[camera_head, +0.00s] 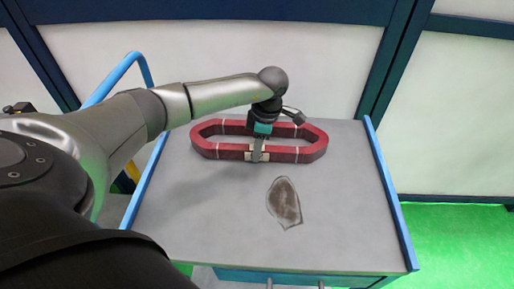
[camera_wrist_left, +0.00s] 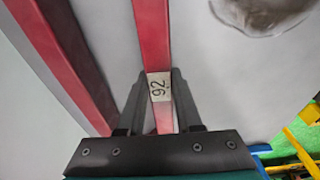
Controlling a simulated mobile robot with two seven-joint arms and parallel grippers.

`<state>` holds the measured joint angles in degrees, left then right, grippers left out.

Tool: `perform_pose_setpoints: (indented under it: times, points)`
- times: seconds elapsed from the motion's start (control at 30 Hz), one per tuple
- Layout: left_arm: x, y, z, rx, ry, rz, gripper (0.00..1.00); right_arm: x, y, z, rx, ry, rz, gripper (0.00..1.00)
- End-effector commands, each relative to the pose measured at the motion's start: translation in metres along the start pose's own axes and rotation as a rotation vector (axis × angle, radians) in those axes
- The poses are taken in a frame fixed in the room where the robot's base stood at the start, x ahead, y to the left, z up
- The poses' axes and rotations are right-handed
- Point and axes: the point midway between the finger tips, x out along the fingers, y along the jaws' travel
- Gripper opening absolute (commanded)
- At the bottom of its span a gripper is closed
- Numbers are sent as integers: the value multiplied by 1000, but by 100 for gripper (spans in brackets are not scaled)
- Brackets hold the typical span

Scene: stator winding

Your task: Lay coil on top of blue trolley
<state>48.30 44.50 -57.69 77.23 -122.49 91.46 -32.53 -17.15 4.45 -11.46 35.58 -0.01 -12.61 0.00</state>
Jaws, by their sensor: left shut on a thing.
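The coil (camera_head: 305,154) is a red elongated ring with pointed ends and a few white bands. It is over the rear part of the grey top of the blue trolley (camera_head: 340,220); I cannot tell whether it touches the top. My left gripper (camera_head: 257,152) reaches down from above and is shut on the coil's near long side, around its middle. In the left wrist view the left gripper (camera_wrist_left: 158,110) has its fingers on both sides of the red bar, next to a white label (camera_wrist_left: 159,87) reading 92. My right gripper is not in view.
A dark brown patch with a pale outline (camera_head: 285,203) lies on the trolley top in front of the coil. Blue rails (camera_head: 391,195) edge the top's sides. The top's front and right parts are clear. White panels with dark blue frames stand behind, and the floor at right is green.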

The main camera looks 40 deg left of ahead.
Motion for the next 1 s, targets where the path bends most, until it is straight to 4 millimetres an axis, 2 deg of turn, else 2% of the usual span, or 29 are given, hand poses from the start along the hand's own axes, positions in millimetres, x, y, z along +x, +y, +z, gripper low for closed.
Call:
perform_pose_setpoints:
  times: [0.03, 0.3, 0.63, 0.77, 1.0]
  points:
    - [2, 0, 0, 0, 0, 0, 35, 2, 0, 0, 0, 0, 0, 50]
    - [1, 0, 0, -1, 1, -1, 64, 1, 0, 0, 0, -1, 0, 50]
    - [-4, 0, -1, -1, 0, 0, 64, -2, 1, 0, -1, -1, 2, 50]
    - [-24, 1, 0, -1, -2, 3, 64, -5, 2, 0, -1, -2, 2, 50]
    - [-77, 1, 0, 0, -2, 4, 64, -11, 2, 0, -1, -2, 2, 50]
